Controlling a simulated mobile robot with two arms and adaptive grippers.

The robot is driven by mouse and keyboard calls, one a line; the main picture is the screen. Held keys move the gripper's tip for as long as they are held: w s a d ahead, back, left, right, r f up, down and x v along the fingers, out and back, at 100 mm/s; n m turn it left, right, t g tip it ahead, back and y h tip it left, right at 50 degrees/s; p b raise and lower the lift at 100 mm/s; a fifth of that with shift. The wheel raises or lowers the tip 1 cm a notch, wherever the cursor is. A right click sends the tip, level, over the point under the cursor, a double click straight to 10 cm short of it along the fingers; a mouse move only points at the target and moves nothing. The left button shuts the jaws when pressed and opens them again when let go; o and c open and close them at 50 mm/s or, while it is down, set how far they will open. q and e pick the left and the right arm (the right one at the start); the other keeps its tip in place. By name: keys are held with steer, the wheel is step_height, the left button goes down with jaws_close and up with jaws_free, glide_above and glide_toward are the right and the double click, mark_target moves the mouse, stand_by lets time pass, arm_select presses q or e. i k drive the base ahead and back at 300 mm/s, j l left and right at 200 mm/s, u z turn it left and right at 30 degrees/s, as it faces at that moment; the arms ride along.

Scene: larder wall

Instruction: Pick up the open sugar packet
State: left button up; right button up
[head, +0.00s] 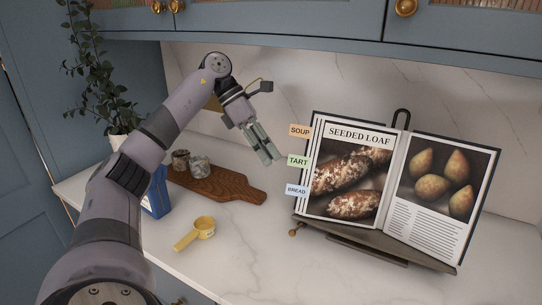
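A blue packet (155,196) stands on the counter at the left, mostly hidden behind my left arm. Only its right part shows, so I cannot see its top or whether it is the open sugar packet. My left gripper (270,158) hangs above the counter, right of the packet and well apart from it, fingers pointing down and right. Its two fingers appear close together with nothing visible between them, but the angle does not show whether they are open or shut. My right gripper is not in view.
A wooden board (225,184) carries small jars (199,165). A yellow measuring scoop (204,226) lies in front of it. A cookbook (345,175) leans on a dark stand (375,241) at the right. A plant (92,80) stands at the back left. The front middle counter is clear.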

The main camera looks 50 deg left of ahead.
mark_target(156, 202)
steer(key=k, duration=1.5)
